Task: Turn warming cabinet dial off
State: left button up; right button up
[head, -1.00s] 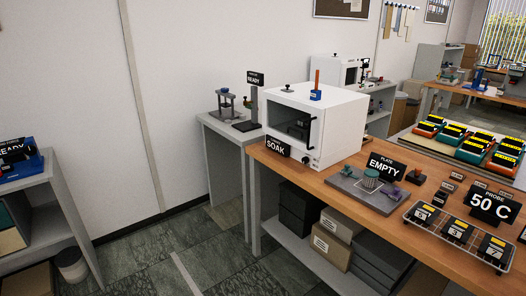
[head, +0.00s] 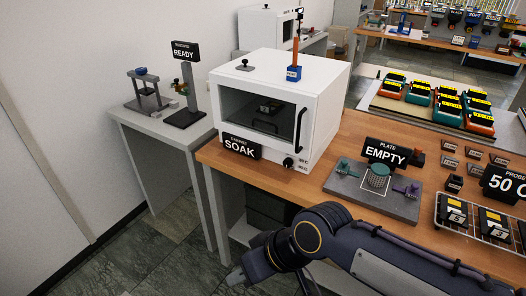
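The white warming cabinet (head: 325,98) stands on the wooden bench with its door closed and a dark window in front. Its small black dial (head: 288,162) sits low on the front, right of the black SOAK sign (head: 241,147). The dial's pointer is too small to read. My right gripper (head: 238,278) is low in front of the bench, below and left of the dial and apart from it. It points down and left, and its fingers are too small and dark to tell their opening. My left gripper is not in view.
A plate fixture (head: 345,187) with an EMPTY sign (head: 386,153) lies right of the cabinet. A wire rack (head: 470,221) of black blocks is farther right. A grey side table (head: 150,122) with a READY sign (head: 184,52) stands left. A blue block (head: 293,74) rests on the cabinet.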

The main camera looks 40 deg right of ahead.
aim_at(288, 162)
jog(key=i+j+z, duration=0.1)
jog(key=i+z, duration=0.25)
jog(key=i+j+z, duration=0.2)
jog(key=i+z, duration=0.15)
jog(key=i, duration=0.2)
jog(key=i+j+z, duration=0.1)
jog(key=z, duration=0.3)
jog(key=i+j+z, duration=0.15)
jog(key=z, duration=0.3)
jog(key=i+j+z, duration=0.2)
jog(key=z, duration=0.2)
jog(key=i+j+z, duration=0.15)
jog(key=z, duration=0.25)
jog(key=j+z, duration=0.45)
jog(key=i+j+z, duration=0.1)
jog(key=j+z, duration=0.45)
jog(key=z, duration=0.25)
jog(key=j+z, duration=0.75)
jog(key=i+l, duration=0.05)
